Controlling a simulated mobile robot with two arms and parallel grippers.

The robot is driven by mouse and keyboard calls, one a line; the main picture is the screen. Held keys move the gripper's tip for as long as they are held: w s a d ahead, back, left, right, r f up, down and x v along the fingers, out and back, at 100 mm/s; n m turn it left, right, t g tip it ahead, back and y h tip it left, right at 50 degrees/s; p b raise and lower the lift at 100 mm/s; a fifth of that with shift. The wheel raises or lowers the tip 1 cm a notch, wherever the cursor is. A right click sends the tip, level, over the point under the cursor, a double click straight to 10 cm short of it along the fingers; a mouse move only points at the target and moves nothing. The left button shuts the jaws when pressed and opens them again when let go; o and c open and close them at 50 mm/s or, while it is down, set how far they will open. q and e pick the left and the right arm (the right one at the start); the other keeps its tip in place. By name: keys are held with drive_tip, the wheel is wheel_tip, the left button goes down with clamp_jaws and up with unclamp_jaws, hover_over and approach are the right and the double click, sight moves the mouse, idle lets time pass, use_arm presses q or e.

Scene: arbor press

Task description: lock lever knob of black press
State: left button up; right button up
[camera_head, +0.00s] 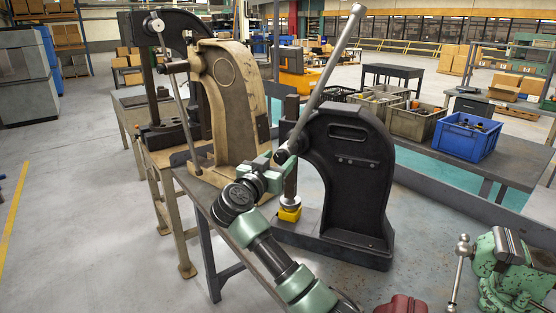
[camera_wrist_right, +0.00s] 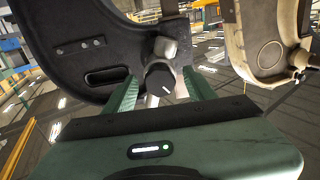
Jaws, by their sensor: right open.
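The black press (camera_head: 345,180) stands upright on the table, with its long steel lever (camera_head: 330,65) slanting up to the right. Its round black knob (camera_wrist_right: 160,79), with a white mark on its face, is on the lever hub in the right wrist view. My right gripper (camera_head: 273,170) is at the hub's front left in the head view. In the right wrist view its two green fingers stand open on either side of the knob, with gaps visible. In the head view the gripper largely hides the knob. My left gripper is not in view.
A yellow block (camera_head: 290,214) sits under the press ram. A beige press (camera_head: 228,100) stands close behind to the left. A green vise (camera_head: 508,265) is at the right. Blue (camera_head: 468,138) and grey bins (camera_head: 417,122) stand on a table behind.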

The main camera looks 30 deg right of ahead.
clamp_jaws()
drive_tip(key=shift+m, duration=0.3)
drive_tip(key=m+p, duration=0.2)
drive_tip(key=shift+a+m, duration=0.1)
drive_tip(key=shift+m, duration=0.2)
drive_tip(key=shift+m+p, duration=0.4)
drive_tip(key=shift+m, duration=0.5)
drive_tip(key=m, duration=0.2)
drive_tip(key=shift+f+m, duration=0.1)
drive_tip(key=shift+m, duration=0.3)
drive_tip(key=m, duration=0.4)
drive_tip(key=shift+f+m, duration=0.1)
drive_tip(key=shift+m, duration=0.2)
drive_tip(key=m+b, duration=0.1)
drive_tip(key=m, duration=0.4)
drive_tip(key=shift+m+b, duration=0.3)
drive_tip(key=shift+b, duration=0.1)
drive_tip(key=shift+m, duration=0.3)
